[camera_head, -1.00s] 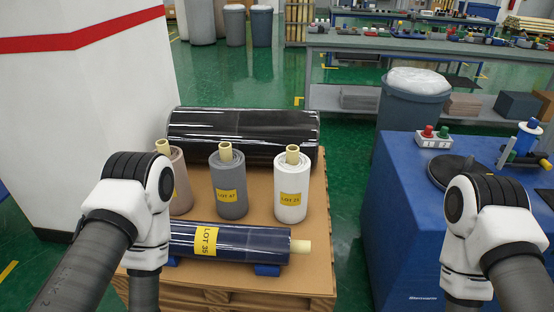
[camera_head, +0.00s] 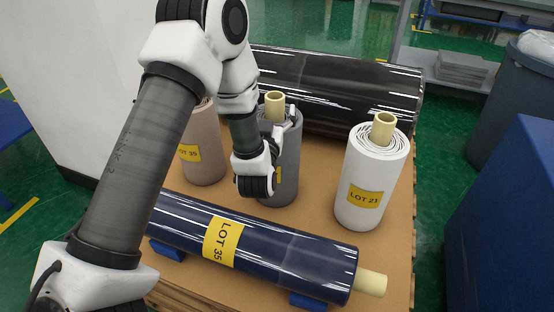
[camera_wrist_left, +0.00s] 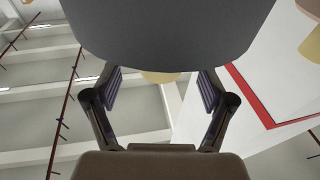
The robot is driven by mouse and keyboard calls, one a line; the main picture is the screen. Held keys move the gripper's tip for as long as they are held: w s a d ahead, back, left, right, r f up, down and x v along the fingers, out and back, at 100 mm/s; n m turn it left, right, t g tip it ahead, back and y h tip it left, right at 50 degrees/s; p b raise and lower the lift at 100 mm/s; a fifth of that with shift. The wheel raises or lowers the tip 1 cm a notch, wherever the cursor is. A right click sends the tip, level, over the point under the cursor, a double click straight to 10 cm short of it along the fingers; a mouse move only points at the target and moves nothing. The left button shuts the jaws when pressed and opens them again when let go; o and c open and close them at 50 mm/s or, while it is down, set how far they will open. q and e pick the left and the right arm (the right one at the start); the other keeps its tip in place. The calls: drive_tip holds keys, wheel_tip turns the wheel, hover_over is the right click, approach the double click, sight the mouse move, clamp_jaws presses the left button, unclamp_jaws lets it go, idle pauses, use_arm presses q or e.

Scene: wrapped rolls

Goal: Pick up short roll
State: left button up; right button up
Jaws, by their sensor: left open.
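Three upright rolls are shorter than the two lying ones: a pinkish-brown roll (camera_head: 204,150), a dark grey roll (camera_head: 287,165) and a white roll labelled LOT 21 (camera_head: 372,180). Each stands on the pallet, and yellow cores show on the grey and white ones. My left arm reaches over the pallet, and its wrist hides part of the grey roll in the head view. In the left wrist view, my left gripper (camera_wrist_left: 160,80) is open, with the grey roll (camera_wrist_left: 165,28) close before its spread fingers. I see no grip on it. The right gripper is out of view.
A long navy roll labelled LOT 35 (camera_head: 270,255) lies in front on blue supports. A large black wrapped roll (camera_head: 340,90) lies behind. The cardboard-topped pallet (camera_head: 325,222) has narrow gaps between rolls. A blue cabinet (camera_head: 505,220) stands at right.

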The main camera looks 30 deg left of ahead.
use_arm(q)
drive_tip(key=x, duration=0.4)
drive_tip(key=shift+w, duration=0.1)
drive_tip(key=shift+d, duration=0.1)
clamp_jaws()
